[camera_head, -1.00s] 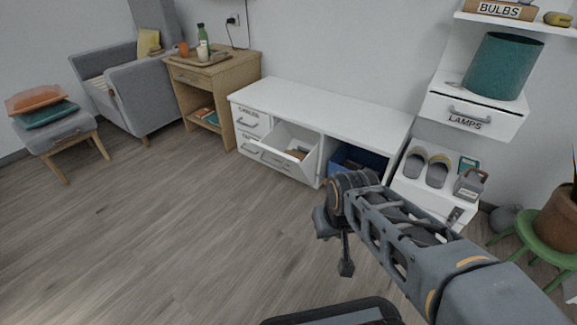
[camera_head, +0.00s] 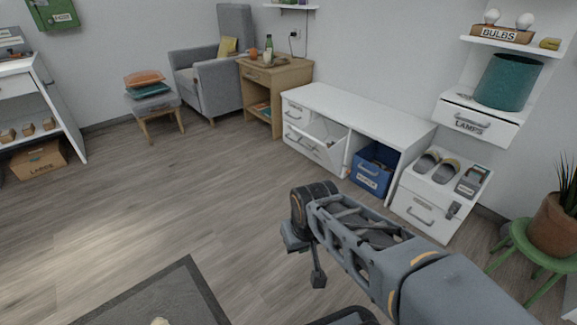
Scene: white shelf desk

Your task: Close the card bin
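A white tilt-out bin (camera_head: 313,149) in the low white bench (camera_head: 365,112) leans outward, open at the top, with its side wall showing. I take it to be the card bin, but its label is not readable at this size. Its contents are mostly hidden. My gripper (camera_head: 308,262) hangs at the end of my arm in front of the bench, over the floor, clearly apart from the bin. Its fingers are small and dark, and I cannot tell whether they are open or shut. I see nothing held in it.
A blue crate (camera_head: 373,170) sits in the bench opening beside the bin. A white drawer unit with slippers (camera_head: 428,162) stands to the right, near a green plant stool (camera_head: 532,247). A wooden side table (camera_head: 275,90) stands left of the bench. The floor (camera_head: 170,190) before it is clear.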

